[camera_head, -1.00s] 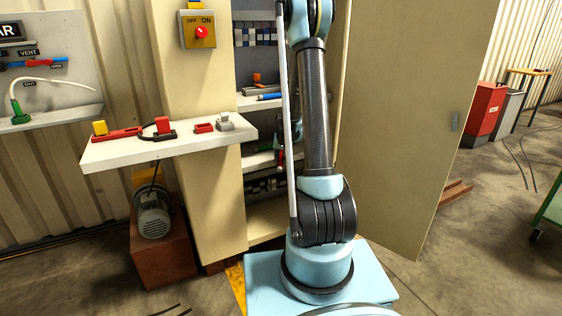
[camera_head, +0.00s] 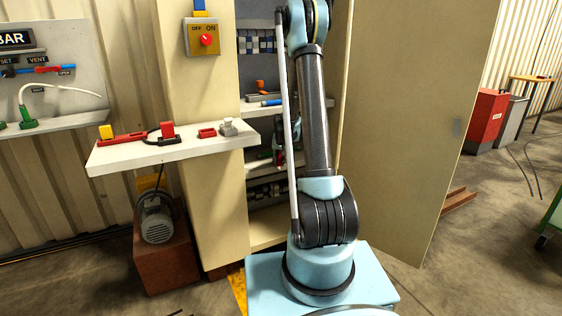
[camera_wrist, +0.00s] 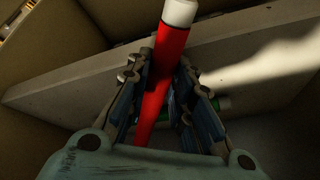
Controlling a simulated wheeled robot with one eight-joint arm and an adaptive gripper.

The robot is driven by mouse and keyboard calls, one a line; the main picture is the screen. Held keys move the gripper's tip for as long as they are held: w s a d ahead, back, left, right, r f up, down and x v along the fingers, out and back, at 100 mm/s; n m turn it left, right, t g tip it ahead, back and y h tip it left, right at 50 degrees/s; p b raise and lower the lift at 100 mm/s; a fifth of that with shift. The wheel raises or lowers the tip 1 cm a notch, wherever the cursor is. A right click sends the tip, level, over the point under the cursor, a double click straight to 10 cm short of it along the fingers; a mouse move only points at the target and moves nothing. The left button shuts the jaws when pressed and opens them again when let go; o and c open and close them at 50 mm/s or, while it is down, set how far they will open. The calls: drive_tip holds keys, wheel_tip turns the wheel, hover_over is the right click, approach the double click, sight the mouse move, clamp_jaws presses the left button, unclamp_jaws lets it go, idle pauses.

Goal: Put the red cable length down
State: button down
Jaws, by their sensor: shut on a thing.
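The red cable length (camera_wrist: 166,75) has a white end and stands between my fingers in the wrist view, running from top centre down into the grip. My gripper (camera_wrist: 163,68) is shut on it. In the head view my gripper is mostly hidden behind my arm, inside the open cabinet (camera_head: 205,215).
Cabinet walls stand close around. In the head view, a blue piece (camera_head: 271,102) lies on an upper shelf. A side ledge (camera_head: 120,157) holds red and yellow lockout parts. The cabinet door (camera_head: 395,150) is open at right.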

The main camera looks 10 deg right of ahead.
drive_tip(key=shift+w+f, duration=0.15)
drive_tip(key=shift+w, duration=0.05)
drive_tip(key=c, duration=1.3)
unclamp_jaws()
drive_tip(key=shift+f, duration=0.2)
drive_tip(key=shift+c, duration=0.2)
drive_tip(key=shift+w+f, duration=0.3)
drive_tip(key=shift+f, duration=0.1)
drive_tip(key=shift+o, duration=0.7)
drive_tip(key=shift+w+a+f, duration=0.15)
drive_tip(key=shift+w+f, duration=0.15)
drive_tip(key=shift+f, duration=0.1)
drive_tip(key=shift+s+r, duration=0.4)
drive_tip(key=shift+r, duration=0.05)
drive_tip(key=shift+c, duration=0.6)
drive_tip(key=shift+s, duration=0.1)
drive_tip(key=shift+r, duration=0.15)
drive_tip(key=v, duration=1.1)
drive_tip(key=shift+r, duration=0.35)
